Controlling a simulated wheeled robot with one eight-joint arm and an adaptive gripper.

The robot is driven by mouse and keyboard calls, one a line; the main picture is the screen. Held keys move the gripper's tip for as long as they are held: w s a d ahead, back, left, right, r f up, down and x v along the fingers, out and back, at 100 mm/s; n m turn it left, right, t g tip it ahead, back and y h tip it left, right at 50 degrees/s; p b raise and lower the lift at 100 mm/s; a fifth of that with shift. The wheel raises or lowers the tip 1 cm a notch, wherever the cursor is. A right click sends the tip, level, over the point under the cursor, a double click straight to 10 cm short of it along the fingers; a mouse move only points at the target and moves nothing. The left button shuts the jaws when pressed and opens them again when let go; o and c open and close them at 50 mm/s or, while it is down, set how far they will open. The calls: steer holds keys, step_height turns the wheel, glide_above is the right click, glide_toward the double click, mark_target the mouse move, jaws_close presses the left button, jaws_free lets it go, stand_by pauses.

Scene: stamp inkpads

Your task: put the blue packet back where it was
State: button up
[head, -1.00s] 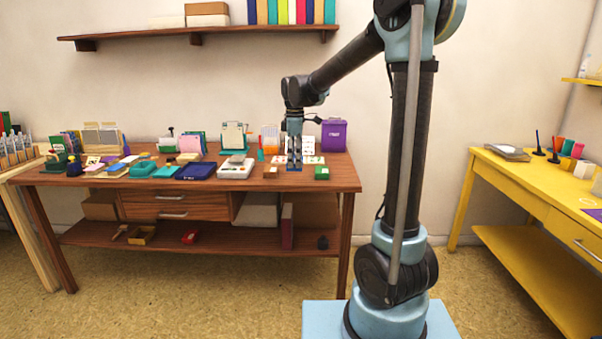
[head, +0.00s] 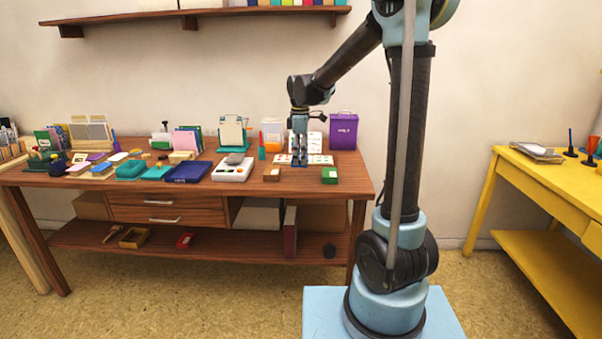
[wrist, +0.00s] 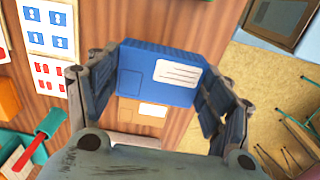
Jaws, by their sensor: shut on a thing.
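The blue packet (wrist: 160,75) has a white label with lines of print. It shows in the wrist view between the two fingers of my gripper (wrist: 160,92), which is shut on it. In the head view my gripper (head: 299,150) points down over the right part of the wooden table (head: 225,205), with the blue packet (head: 299,164) low between its fingers. I cannot tell whether the packet touches the tabletop.
A tan box (head: 271,174) stands left of the gripper and a green box (head: 329,175) right of it. A printed sheet (wrist: 45,40) and a purple container (head: 343,130) are near. A white scale (head: 233,170) is farther left.

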mark_target(301, 178)
steer(key=shift+f, duration=3.1)
steer(key=o, duration=1.2)
